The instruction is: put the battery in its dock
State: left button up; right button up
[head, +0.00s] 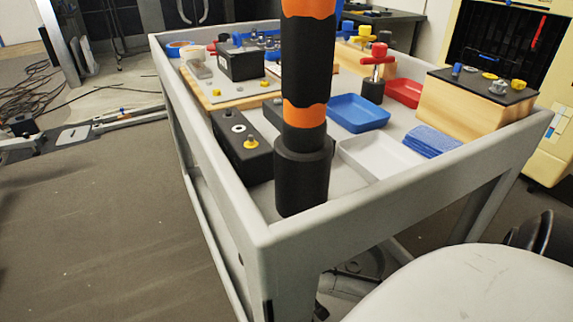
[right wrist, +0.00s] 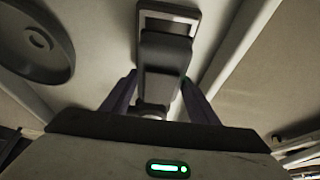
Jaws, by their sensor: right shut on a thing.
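In the right wrist view my right gripper (right wrist: 158,95) is shut on a dark block (right wrist: 165,55), which looks like the battery. Its dark fingers lie on both sides of the block. The block's far end overlaps a light rectangular frame (right wrist: 150,14) with a dark inside, perhaps the dock. I cannot tell whether the block is in it or in front of it. In the head view neither gripper is seen.
A tall orange and black column (head: 305,115) blocks the middle of the head view. Floor at left is mostly clear.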

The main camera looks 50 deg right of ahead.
notch_tip(320, 180, down, 4)
jog(key=shift+r+b, duration=0.1)
jog(key=shift+b, duration=0.95)
jog(key=shift+w+f, duration=0.1)
jog(key=shift+f, duration=0.1)
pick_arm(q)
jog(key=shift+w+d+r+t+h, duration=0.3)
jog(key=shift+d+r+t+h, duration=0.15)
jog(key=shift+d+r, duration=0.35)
pick_arm(e)
jog(key=shift+r, duration=0.1)
jog(key=shift+f, duration=0.2)
jog(key=o, duration=1.1)
jog(key=shift+o, duration=0.2)
